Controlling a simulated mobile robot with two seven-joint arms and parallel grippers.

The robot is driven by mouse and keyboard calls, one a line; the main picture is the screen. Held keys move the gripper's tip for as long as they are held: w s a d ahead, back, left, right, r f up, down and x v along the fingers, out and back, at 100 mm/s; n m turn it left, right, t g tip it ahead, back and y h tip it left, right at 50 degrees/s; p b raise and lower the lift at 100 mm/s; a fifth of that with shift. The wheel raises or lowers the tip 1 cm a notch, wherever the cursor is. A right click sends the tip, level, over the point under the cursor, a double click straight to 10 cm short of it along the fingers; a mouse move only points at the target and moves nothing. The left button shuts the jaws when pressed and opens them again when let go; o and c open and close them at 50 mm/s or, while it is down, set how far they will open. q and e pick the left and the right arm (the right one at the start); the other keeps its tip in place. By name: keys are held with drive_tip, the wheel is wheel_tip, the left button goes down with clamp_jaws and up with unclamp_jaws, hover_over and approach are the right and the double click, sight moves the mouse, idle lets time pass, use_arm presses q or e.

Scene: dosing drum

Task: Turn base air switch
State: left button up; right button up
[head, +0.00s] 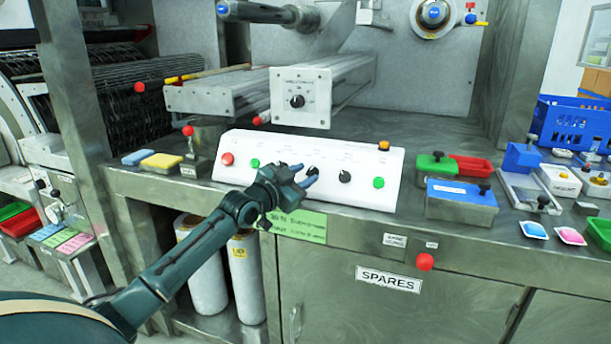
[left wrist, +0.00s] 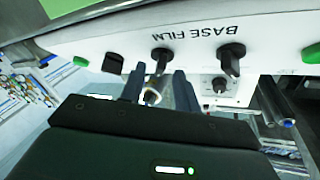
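The white control panel (head: 225,145) on the steel bench carries dark knobs and red and green buttons. One knob (head: 312,170) is at my left gripper (head: 302,178), and another knob (head: 345,176) is to its right. In the left wrist view, one dark knob (left wrist: 162,57) is just beyond the fingertips of my left gripper (left wrist: 158,80), roughly in line with the gap between them. The fingers are apart, with no grip on the knob visible. Another knob (left wrist: 231,57) is to the right, near upside-down "BASE FILM" lettering. I cannot read a base air label. My right gripper is not in view.
A white box with a dial (head: 298,101) stands above and behind the panel. An orange button (head: 384,145) sits at the panel's top right. A blue-lidded container (head: 461,192) and green and red trays are to the right. A red knob (head: 425,262) sticks out from the bench front.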

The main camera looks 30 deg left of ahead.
use_arm(q)
drive_tip(key=shift+w, duration=0.65)
drive_tip(key=shift+c, duration=0.3)
clamp_jaws()
